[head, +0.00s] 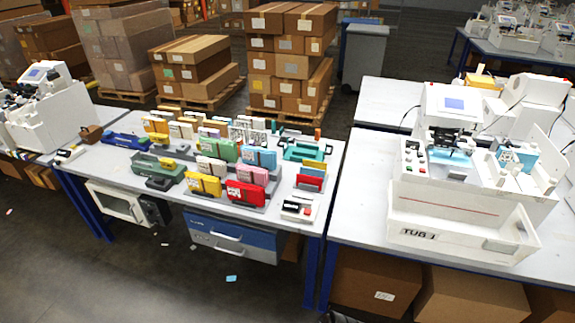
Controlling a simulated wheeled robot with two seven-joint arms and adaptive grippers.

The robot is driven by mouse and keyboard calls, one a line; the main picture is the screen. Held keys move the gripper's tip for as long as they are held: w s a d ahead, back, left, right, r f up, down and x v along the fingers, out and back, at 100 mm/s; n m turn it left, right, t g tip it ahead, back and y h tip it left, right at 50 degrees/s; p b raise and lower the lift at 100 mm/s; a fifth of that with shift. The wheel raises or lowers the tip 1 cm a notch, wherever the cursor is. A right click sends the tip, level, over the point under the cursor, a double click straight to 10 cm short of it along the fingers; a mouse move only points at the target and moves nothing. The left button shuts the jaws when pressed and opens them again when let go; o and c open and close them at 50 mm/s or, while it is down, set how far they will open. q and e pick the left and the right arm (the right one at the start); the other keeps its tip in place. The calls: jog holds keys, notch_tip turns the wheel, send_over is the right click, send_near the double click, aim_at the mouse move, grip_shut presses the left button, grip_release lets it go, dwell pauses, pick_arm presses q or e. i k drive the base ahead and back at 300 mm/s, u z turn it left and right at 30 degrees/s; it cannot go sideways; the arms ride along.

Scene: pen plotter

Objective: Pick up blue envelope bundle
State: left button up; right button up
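A light-blue upright bundle (258,157) stands in the middle of the left table, right of a green bundle (225,151) and behind a pink one (253,175). Another light-blue item (517,158), with white marks, sits in the white plotter machine (455,160) on the right table. A darker blue long object (125,140) lies at the left table's far left. I cannot tell for sure which one is the task's bundle. Neither of my grippers shows in this view.
Red (245,193) and yellow (203,185) bundles stand near the left table's front edge. A white tub (460,231) labelled TUB sits at the right table's front. A gap separates the two tables. Stacked cartons (290,60) stand behind; the floor in front (130,280) is mostly clear.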

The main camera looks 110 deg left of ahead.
aim_at(259, 156)
jog(key=i, duration=0.25)
jog(key=u, duration=3.05)
